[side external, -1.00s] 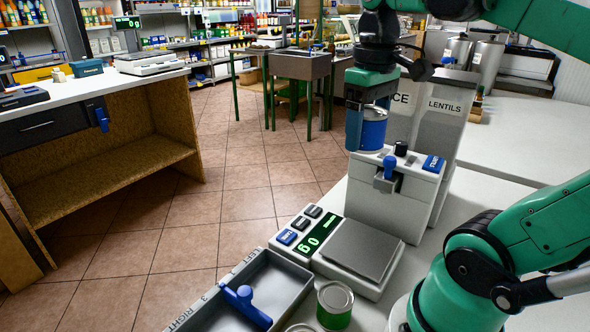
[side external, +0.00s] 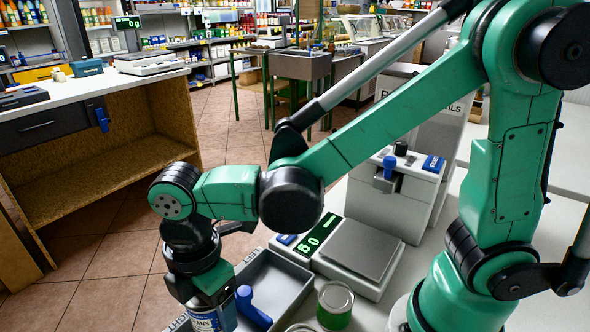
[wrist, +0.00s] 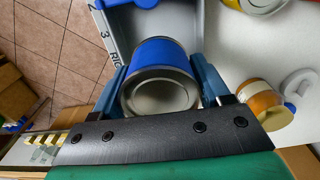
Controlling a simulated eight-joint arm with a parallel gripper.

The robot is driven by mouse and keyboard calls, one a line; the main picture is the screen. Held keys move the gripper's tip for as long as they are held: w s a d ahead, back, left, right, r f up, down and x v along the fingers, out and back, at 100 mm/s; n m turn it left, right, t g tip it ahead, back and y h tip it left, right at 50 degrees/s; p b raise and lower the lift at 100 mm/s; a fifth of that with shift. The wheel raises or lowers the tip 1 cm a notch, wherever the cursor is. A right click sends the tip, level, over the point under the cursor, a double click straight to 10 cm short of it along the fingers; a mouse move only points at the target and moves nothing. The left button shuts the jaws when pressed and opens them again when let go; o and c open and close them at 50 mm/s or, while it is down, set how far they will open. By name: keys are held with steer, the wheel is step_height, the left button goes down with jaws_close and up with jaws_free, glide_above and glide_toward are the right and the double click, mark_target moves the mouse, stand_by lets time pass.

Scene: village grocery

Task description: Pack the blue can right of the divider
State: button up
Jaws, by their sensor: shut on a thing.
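The blue can (side external: 205,321) is in my gripper (side external: 212,303), at the bottom of the side view. In the wrist view the blue can (wrist: 165,54) sits between the two fingers of my gripper (wrist: 163,84), which are shut on its sides. The grey tray (side external: 284,266) carries "RIGHT" and "LEFT" lettering on its rim. A blue divider handle (side external: 250,305) stands in it. The can appears over or beside the tray's near end, by the "RIGHT" lettering. Its height above the tray floor cannot be told, and my arm hides part of the tray.
A green-labelled can (side external: 335,306) stands right of the tray, with another can lid (side external: 300,328) at the bottom edge. A scale (side external: 360,250) and a white dispenser (side external: 395,195) stand behind. An orange jar (wrist: 260,102) lies to the right in the wrist view.

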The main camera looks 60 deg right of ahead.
mark_target(218, 330)
steer(key=shift+f, duration=3.1)
steer(key=shift+f, duration=0.4)
steer(key=o, duration=1.4)
steer(key=shift+c, duration=0.2)
steer(key=shift+r, duration=4)
steer(key=shift+d, duration=0.1)
steer(key=d+r+m+t, duration=0.2)
steer(key=d+m+t, duration=0.1)
steer(key=d+m, duration=0.5)
steer(key=d+r+m+t, duration=0.3)
steer(key=d+m+t, duration=0.1)
steer(key=d+m, duration=0.4)
steer(key=shift+w+m, duration=0.25)
steer(key=shift+m, duration=0.75)
